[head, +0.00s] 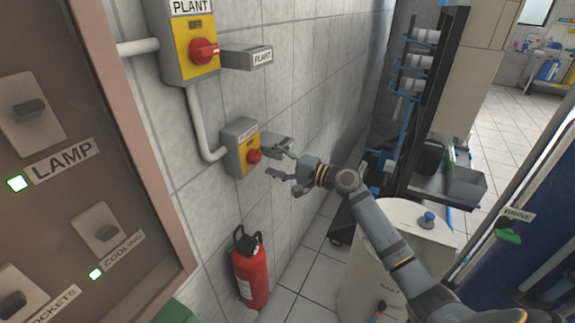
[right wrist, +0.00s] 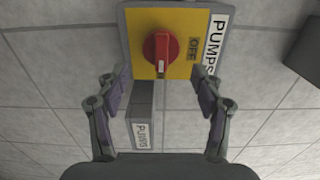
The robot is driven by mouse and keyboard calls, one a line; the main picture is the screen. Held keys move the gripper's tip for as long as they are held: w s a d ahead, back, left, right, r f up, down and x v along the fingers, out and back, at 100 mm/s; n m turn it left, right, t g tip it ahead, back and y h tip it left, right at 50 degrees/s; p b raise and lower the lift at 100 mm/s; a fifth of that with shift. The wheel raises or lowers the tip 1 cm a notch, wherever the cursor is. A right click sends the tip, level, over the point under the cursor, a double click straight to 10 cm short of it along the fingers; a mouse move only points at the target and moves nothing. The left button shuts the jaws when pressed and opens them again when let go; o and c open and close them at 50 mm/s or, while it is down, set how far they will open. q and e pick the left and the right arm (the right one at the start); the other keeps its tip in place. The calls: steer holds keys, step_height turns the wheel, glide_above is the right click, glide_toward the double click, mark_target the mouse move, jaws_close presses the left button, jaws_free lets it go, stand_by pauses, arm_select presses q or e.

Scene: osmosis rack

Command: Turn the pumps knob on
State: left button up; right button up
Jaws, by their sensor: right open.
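The pumps switch box (head: 230,134) is grey with a yellow face and hangs low on the tiled wall. Its red knob (head: 254,156) shows in the head view and large in the right wrist view (right wrist: 160,48), where the white mark on it points down the picture. An "OFF" label (right wrist: 193,49) is beside the knob, and a "PUMPS" label (right wrist: 215,45) is along the box edge. My right gripper (head: 279,163) is open just in front of the box. In the right wrist view its fingers (right wrist: 160,95) are spread apart, with the knob beyond them, untouched. My left gripper is not in view.
A plant switch (head: 190,45) with a red knob is above, joined by a grey pipe. Grey tag blocks (head: 246,58) stick out beside both boxes. A fire extinguisher (head: 250,268) stands below. A panel with lamp switches (head: 75,165) fills the left. A white tank (head: 375,265) stands right.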

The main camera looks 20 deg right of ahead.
steer(key=v, duration=0.8)
steer(key=shift+s+d, duration=0.1)
steer(key=s+d+f+g+h, duration=0.1)
steer(key=d+f+h, duration=0.4)
steer(key=f, duration=0.9)
steer(key=s+d+f+g+h, duration=0.1)
steer(key=d+f+h, duration=0.35)
steer(key=f, duration=0.95)
steer(key=s+d+f+n+g, duration=0.1)
steer(key=s+d+f, duration=0.1)
steer(key=s+f, duration=0.3)
steer(key=s+d+f+g, duration=0.1)
steer(key=s+d+f, duration=0.1)
steer(key=f, duration=0.6)
steer(key=s+a+f+n+g+h, duration=0.25)
steer(key=s+f+n+g, duration=0.2)
steer(key=s+f, duration=1.1)
steer(key=s+a+f+n+g, duration=0.1)
steer(key=s+a+f, duration=0.2)
steer(key=s, duration=0.5)
steer(key=s+a+f+n+g, duration=0.2)
steer(key=s+a+f, duration=0.1)
steer(key=s, duration=0.5)
steer(key=s+a+f+n+g, duration=0.1)
steer(key=s+a+f+n, duration=0.1)
steer(key=s+a, duration=0.3)
steer(key=s+f, duration=0.1)
steer(key=s, duration=0.2)
steer(key=shift+f, duration=0.4)
